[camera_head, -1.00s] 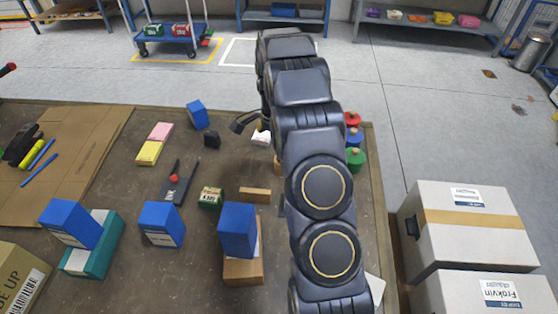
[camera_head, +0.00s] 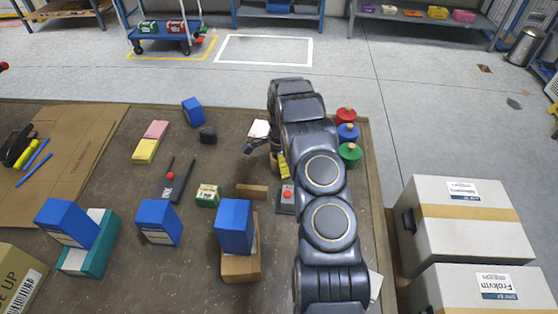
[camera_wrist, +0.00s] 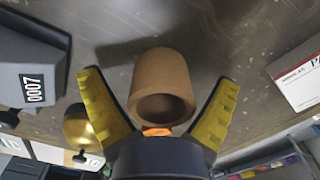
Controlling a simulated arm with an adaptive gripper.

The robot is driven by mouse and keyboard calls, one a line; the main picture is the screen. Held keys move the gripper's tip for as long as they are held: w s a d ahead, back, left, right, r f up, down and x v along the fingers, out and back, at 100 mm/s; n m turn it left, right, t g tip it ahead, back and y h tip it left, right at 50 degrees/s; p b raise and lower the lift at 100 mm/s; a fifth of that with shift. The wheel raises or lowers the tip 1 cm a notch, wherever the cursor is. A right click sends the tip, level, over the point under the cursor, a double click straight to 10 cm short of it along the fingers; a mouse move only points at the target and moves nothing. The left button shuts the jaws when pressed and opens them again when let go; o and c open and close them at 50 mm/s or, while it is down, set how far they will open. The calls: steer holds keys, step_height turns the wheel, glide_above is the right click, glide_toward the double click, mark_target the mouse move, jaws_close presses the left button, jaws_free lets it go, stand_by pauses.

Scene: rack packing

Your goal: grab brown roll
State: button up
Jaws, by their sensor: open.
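The brown roll (camera_wrist: 160,75) is a short hollow tube, seen in the wrist view with its open end facing the camera. It lies between the two yellow-padded fingers of my gripper (camera_wrist: 158,92), which are spread wide with a gap on each side of it. In the head view my gripper (camera_head: 268,158) is low over the table, and only a small brown part of the roll (camera_head: 275,163) shows beside a finger. The arm hides much of that area.
In the wrist view a dark grey box marked 0007 (camera_wrist: 30,75) is close on the left and a white-and-red box (camera_wrist: 298,78) on the right. In the head view a red-button device (camera_head: 287,198), a brown block (camera_head: 251,191) and red, blue and green knobbed pieces (camera_head: 347,132) stand near.

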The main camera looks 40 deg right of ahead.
steer(key=c, duration=1.1)
steer(key=shift+c, duration=0.3)
steer(key=shift+r, duration=0.1)
